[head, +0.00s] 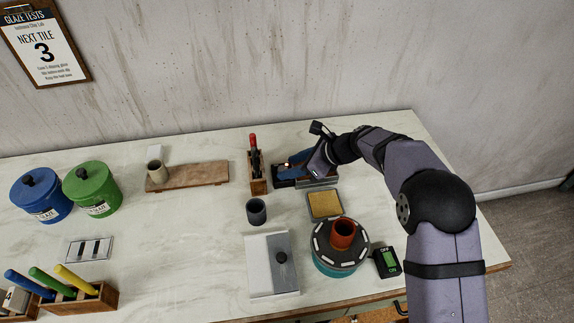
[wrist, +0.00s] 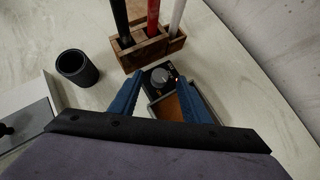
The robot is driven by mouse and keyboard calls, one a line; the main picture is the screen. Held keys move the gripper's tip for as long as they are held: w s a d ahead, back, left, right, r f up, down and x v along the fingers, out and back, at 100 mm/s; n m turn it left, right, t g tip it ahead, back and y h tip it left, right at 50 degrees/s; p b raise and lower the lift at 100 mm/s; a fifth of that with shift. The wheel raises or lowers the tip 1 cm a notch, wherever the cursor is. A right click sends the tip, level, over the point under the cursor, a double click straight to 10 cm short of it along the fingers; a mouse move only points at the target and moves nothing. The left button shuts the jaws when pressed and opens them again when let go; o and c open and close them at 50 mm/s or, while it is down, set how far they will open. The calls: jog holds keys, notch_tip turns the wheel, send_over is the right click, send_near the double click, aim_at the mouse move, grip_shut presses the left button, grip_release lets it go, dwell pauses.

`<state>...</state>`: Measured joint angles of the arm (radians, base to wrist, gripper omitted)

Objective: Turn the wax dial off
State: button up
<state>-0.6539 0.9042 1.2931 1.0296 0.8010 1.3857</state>
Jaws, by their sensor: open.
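The wax dial (wrist: 159,75) is a round grey knob on a dark box, seen in the wrist view beside a tray of orange-brown wax (wrist: 182,108). My gripper (wrist: 160,82) is open, with one blue finger on each side of the dial; whether they touch it cannot be told. In the head view my gripper (head: 290,165) is over the dark box (head: 283,183) at the back right of the table, and its fingers and the arm hide the dial. The grey metal edge of the wax tray (head: 318,184) shows below it.
A wooden holder (head: 257,187) with upright tools stands just left of the dark box. A dark cup (head: 256,211), a yellow sponge-like pad (head: 324,204), a banding wheel with an orange cup (head: 343,234) and a green OFF/ON switch (head: 388,262) sit nearer.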

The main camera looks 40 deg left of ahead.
jog(key=shift+x, duration=1.15)
jog(key=c, duration=1)
jog(key=shift+c, duration=0.2)
jog(key=shift+p, duration=0.3)
